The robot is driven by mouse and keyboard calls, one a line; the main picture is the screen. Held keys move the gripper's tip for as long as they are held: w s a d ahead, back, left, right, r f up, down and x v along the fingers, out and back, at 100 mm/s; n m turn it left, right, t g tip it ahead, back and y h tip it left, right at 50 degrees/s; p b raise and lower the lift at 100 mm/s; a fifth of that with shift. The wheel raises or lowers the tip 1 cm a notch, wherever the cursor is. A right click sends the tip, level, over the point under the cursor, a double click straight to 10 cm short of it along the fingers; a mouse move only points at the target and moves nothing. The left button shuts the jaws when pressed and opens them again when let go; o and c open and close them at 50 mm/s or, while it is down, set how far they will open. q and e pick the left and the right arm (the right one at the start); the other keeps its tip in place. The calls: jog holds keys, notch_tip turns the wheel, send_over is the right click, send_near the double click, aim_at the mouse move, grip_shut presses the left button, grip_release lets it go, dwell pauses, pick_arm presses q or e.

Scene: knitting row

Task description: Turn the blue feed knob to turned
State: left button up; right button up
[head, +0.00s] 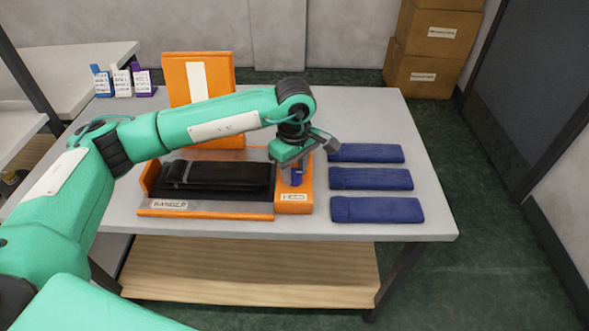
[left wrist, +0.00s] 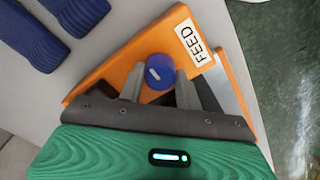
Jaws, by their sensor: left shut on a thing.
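The blue feed knob (head: 296,177) stands on the orange block labelled FEED (head: 294,205) at the right side of the machine labelled BANDER. In the left wrist view the knob (left wrist: 160,72) shows a round blue top with a short white mark that lies slanted. My left gripper (head: 297,168) reaches down over the block from above. In the left wrist view its two grey fingers stand on either side of the knob, shut on it. My right gripper is in neither view.
Several folded blue knitted pieces (head: 370,178) lie right of the feed block. A black folded piece (head: 220,175) lies in the bander tray. An orange panel (head: 197,75) stands behind. Small labelled boxes (head: 122,82) stand at the back left. The table's right front corner is clear.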

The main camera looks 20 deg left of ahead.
aim_at(295, 172)
pick_arm(q)
jog(key=o, duration=1)
jog(key=shift+r, duration=0.35)
notch_tip(295, 172, up, 13)
jog(key=shift+r+b, duration=0.1)
jog(key=shift+b, duration=0.8)
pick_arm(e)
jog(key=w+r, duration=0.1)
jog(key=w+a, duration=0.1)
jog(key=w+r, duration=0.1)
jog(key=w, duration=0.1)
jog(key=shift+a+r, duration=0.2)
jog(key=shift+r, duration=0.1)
